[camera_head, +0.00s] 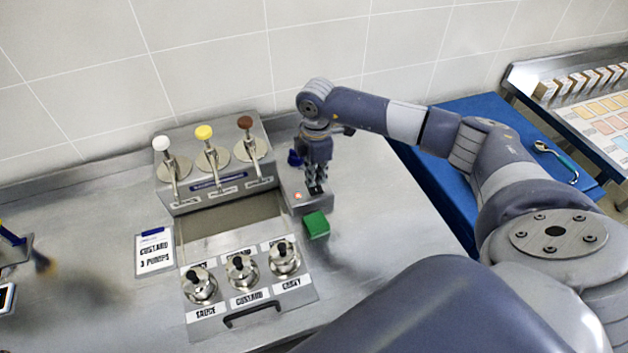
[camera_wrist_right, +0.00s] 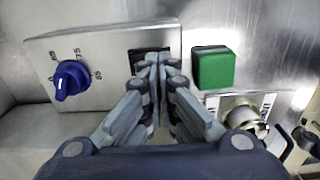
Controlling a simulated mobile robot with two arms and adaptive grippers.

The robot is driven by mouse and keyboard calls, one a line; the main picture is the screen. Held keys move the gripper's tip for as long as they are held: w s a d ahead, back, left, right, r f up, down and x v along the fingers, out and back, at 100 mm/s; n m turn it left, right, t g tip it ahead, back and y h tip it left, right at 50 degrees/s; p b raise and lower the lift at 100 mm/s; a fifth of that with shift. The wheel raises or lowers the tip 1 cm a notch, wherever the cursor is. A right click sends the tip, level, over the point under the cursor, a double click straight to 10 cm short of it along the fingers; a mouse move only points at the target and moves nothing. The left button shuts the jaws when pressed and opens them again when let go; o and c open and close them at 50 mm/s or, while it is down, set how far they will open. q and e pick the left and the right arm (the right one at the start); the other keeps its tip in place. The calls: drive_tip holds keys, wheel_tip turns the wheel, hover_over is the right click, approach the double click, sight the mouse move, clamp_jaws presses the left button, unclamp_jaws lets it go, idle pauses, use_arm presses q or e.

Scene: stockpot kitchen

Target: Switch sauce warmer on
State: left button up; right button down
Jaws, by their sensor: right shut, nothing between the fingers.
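The sauce warmer (camera_head: 215,160) is a steel unit against the wall with three pumps, topped white, yellow and brown. Its control box (camera_head: 313,203) is at its right end. In the right wrist view the box's panel (camera_wrist_right: 110,92) carries a blue knob (camera_wrist_right: 70,79) and a dark switch (camera_wrist_right: 139,57), partly hidden by my fingers. A small reddish spot (camera_head: 298,195) glows on the box in the head view. My right gripper (camera_head: 316,188), also in the wrist view (camera_wrist_right: 158,60), is shut and empty, its tips at the switch. I cannot tell whether they touch.
A green block (camera_head: 316,225) sits right by the control box. Several lidded steel pots (camera_head: 242,270) stand in front of the warmer. A card reading custard, 3 pumps (camera_head: 154,252) lies left. A blue surface (camera_head: 480,110) is at right. The counter right of the pots is clear.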

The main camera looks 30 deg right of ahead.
sight(316, 189)
drive_tip(key=shift+r+p, duration=1.35)
drive_tip(key=shift+r, duration=0.8)
